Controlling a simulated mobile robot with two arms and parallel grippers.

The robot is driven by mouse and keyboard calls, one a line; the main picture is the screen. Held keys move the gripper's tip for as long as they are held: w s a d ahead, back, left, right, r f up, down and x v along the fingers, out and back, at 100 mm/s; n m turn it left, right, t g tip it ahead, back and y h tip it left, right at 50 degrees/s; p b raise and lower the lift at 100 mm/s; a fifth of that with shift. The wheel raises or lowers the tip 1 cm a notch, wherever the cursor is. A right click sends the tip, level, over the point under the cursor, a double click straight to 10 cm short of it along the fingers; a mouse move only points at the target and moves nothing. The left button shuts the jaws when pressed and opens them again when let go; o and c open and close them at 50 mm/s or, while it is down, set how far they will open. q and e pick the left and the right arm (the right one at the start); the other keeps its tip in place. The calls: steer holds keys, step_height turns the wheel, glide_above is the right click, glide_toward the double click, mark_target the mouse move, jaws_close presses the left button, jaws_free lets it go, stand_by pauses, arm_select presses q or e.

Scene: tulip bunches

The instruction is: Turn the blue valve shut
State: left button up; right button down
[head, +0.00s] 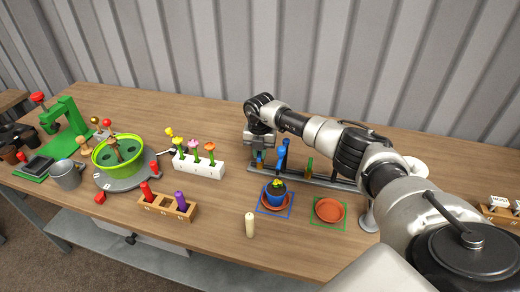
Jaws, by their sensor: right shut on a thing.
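My right gripper (258,154) reaches down over the left end of a grey rail (335,183) towards the back of the table. It is shut on a small blue part there, which I take to be the blue valve; the fingers hide most of it, and its turn angle cannot be read. A taller blue upright piece (283,152) stands on the rail just right of the gripper, apart from it. A green and brown piece (309,167) stands further right on the rail. My left gripper is not in view.
In front of the rail are a potted plant (275,192) on a blue-outlined square and an empty terracotta saucer (329,210) on a green-outlined one. A white flower block (198,165), wooden peg holder (167,207) and green bowl (119,153) stand left. A candle (250,225) stands near the front.

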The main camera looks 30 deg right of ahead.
mark_target(260, 153)
steer(key=shift+m, duration=0.4)
steer(key=c, duration=1.1)
jaws_free()
steer(key=shift+r, duration=0.1)
step_height(260, 153, up, 11)
steer(key=shift+f+b, duration=0.15)
steer(key=shift+b, duration=0.4)
